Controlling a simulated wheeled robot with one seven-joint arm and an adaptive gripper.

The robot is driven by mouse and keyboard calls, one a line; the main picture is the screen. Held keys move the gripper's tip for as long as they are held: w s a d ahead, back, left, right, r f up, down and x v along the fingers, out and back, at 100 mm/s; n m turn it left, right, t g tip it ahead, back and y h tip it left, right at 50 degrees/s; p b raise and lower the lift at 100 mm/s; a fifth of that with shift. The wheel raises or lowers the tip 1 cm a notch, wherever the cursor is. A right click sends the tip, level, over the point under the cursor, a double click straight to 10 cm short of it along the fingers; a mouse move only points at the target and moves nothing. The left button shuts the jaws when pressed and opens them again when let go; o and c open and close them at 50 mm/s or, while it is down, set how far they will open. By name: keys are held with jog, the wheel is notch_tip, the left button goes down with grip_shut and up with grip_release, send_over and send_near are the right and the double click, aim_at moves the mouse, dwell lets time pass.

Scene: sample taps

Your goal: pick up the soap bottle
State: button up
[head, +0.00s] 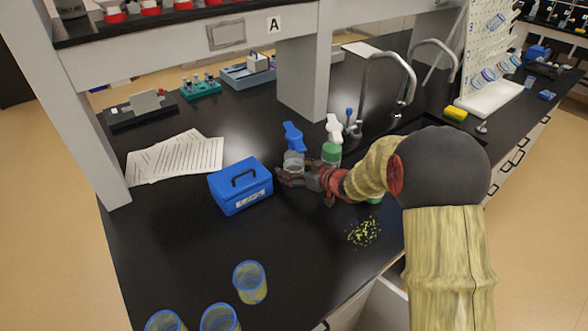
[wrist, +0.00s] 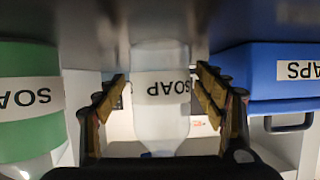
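A clear soap bottle with a blue pump top (head: 293,160) stands on the black bench. It also shows upside down in the wrist view (wrist: 160,110), with a SOAP label. A second soap bottle, green with a white pump (head: 332,152), stands just right of it; its green side fills the left of the wrist view (wrist: 28,125). My gripper (head: 285,178) is low at the near side of the clear bottle. In the wrist view its fingers (wrist: 161,85) are spread, one on each side of the clear bottle, with a gap at the left finger.
A blue box with a handle (head: 240,186) stands close to the left of my gripper. Yellow-green bits (head: 363,232) lie on the bench below my arm. A sink tap (head: 385,75) is behind the bottles. Several blue-rimmed beakers (head: 250,283) stand at the front left.

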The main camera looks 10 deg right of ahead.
jog(key=c, duration=1.6)
jog(key=shift+r, duration=0.1)
jog(key=shift+c, duration=0.3)
